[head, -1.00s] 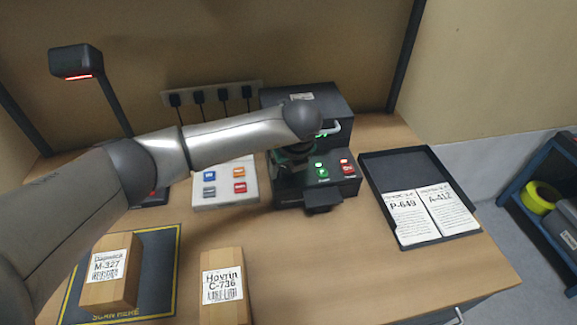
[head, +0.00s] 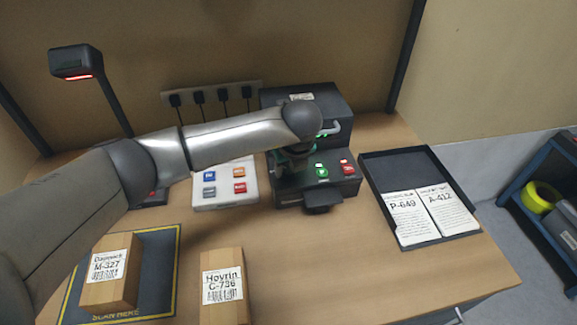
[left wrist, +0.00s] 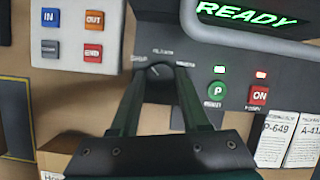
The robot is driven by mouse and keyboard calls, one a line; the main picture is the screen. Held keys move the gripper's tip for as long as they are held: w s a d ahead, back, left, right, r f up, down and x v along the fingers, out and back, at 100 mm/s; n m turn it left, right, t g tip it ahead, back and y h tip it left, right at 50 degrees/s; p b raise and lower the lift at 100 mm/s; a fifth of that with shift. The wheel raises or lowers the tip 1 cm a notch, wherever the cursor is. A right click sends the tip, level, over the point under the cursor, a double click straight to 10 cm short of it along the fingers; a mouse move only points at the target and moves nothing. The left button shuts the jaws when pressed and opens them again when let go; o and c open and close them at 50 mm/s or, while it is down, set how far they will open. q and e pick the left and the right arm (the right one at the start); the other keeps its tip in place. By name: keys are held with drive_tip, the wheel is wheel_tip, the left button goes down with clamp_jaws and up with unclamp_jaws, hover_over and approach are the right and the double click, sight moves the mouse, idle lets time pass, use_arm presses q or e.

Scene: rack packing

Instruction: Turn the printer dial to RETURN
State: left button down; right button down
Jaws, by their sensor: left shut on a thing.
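The black printer (head: 340,183) stands at the back of the table. In the left wrist view its dial (left wrist: 156,71) sits on the front panel, with small labels around it. The left label reads SHIP; the top and right labels are too blurred to read surely. My left gripper (left wrist: 160,83) is shut on the dial, with its two long fingers reaching up to it. In the head view my arm hides the dial and most of the gripper. The display (left wrist: 245,17) reads READY in green. My right gripper is not in view.
Right of the dial are a green P button (left wrist: 218,93) and a red ON button (left wrist: 259,94). A white button pad (head: 224,186) lies left of the printer. A black tray (head: 373,175) with two labels is at right. Two boxes (head: 108,285) (head: 223,285) stand in front.

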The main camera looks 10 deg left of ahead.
use_arm(q)
drive_tip(key=shift+m, duration=0.3)
drive_tip(key=m+h+b, duration=0.1)
drive_tip(key=m, duration=0.1)
drive_tip(key=m+b, duration=0.2)
drive_tip(key=shift+a+f+h+b, duration=0.1)
drive_tip(key=shift+a+h+b, duration=0.1)
drive_tip(key=shift+h+b, duration=0.15)
drive_tip(key=shift+m+h+b, duration=0.85)
drive_tip(key=shift+m+b, duration=0.5)
drive_tip(key=shift+m, duration=0.75)
drive_tip(key=shift+c, duration=1.9)
unclamp_jaws()
drive_tip(key=v, duration=1.5)
drive_tip(key=shift+r+p, duration=0.25)
drive_tip(key=shift+p, duration=0.05)
